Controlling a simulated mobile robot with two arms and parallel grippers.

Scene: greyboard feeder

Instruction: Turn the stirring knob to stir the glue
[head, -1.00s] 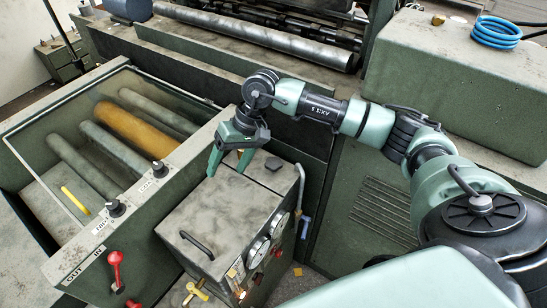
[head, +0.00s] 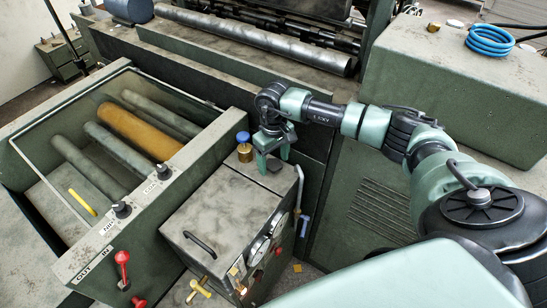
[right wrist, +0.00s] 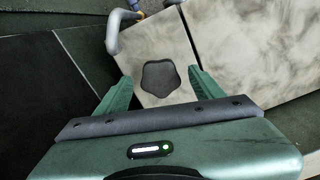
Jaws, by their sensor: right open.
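A dark, lobed knob (right wrist: 161,77) sits on the top of the grey-green glue box (head: 215,215), at its far corner. In the right wrist view it lies between the fingers of my right gripper (right wrist: 161,86), with a gap on both sides. In the head view my right gripper (head: 273,162) points down over the knob (head: 275,168), which is partly hidden by the fingers. The gripper is open and empty. My left gripper is not in view.
A blue-topped brass fitting (head: 243,140) stands just left of my right gripper. A bent grey pipe (head: 299,185) runs at the box's right edge. Gauges (head: 258,250) face the front. A roller trough (head: 115,150) is at left.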

